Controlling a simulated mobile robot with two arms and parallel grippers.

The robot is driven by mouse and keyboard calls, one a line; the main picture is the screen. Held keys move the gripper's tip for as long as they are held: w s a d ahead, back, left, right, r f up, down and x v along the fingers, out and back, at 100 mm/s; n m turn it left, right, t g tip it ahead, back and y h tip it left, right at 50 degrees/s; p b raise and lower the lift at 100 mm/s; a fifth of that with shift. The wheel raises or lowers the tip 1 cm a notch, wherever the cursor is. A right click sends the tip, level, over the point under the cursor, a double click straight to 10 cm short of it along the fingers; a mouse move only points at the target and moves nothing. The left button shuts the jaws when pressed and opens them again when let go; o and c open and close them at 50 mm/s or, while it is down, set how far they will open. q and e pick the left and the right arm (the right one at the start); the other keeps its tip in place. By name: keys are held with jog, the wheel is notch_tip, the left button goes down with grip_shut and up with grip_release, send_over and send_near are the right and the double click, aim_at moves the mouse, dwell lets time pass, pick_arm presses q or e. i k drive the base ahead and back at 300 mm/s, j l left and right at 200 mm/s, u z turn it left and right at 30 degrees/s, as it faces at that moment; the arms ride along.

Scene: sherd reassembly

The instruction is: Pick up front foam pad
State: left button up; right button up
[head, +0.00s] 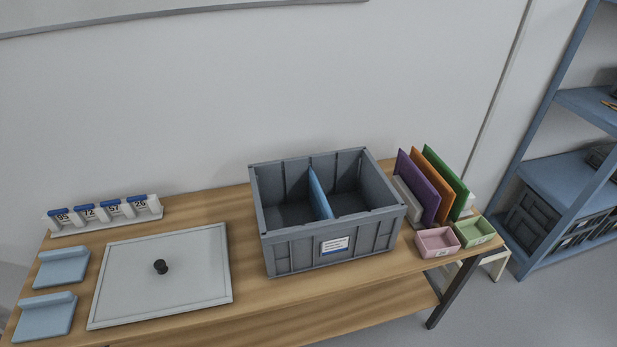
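Two light blue pads, each with a raised edge along its back, lie at the left end of the wooden table. The front foam pad (45,317) is the nearer one, close to the table's left front corner. The back pad (62,269) lies just behind it, with a small gap between them. Neither of my grippers is in view.
A pale grey board (190,290) with a black knob (160,267) lies right of the pads. Behind is a rack of numbered blue-topped tags (104,213). A grey crate (290,247) with a blue divider (319,190) stands mid-table. Pink (437,243) and green (474,232) trays are right.

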aim_at(45, 316)
jog(key=u, duration=2.05)
